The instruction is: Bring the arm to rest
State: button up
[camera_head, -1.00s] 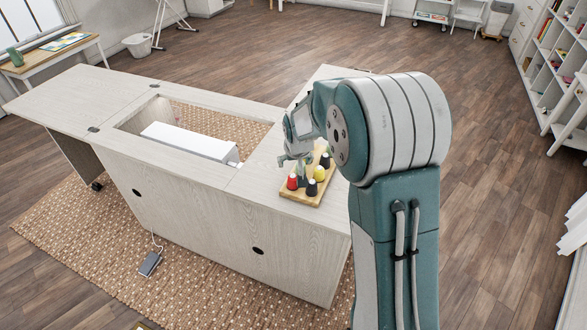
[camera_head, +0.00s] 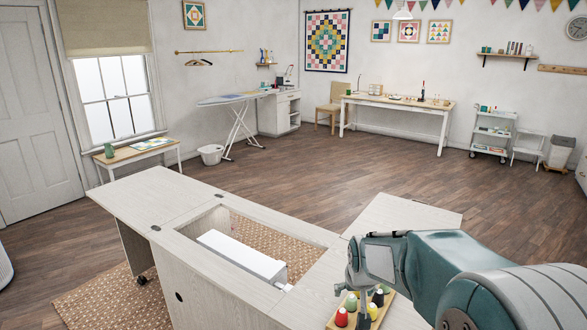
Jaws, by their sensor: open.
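My arm (camera_head: 440,262) reaches in from the lower right, its teal and grey links bent over the right part of the pale wooden sewing cabinet (camera_head: 150,207). My gripper (camera_head: 352,283) points down at the arm's left end, over the wooden thread tray (camera_head: 388,309). The gripper is open. It is small in the view, and I cannot tell whether its fingertips touch the spools. A red spool (camera_head: 341,318) and a yellow spool (camera_head: 372,311) stand on the tray, with dark and green ones beside them. The arm's lower links are cut off by the frame.
A white machine (camera_head: 240,258) sits in the cabinet's opening. The cabinet stands on a woven rug (camera_head: 85,304). Bare wood floor (camera_head: 290,185) lies behind it. An ironing board (camera_head: 235,98), a long table (camera_head: 400,102) and a trolley (camera_head: 492,133) stand by the far walls.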

jog(key=s+r, duration=0.5)
jog(key=s, duration=0.8)
jog(key=s+r, duration=0.5)
jog(key=s, duration=0.9)
jog(key=shift+s+r+t, duration=0.2)
jog(key=shift+s+t, duration=0.05)
jog(key=shift+t, duration=0.15)
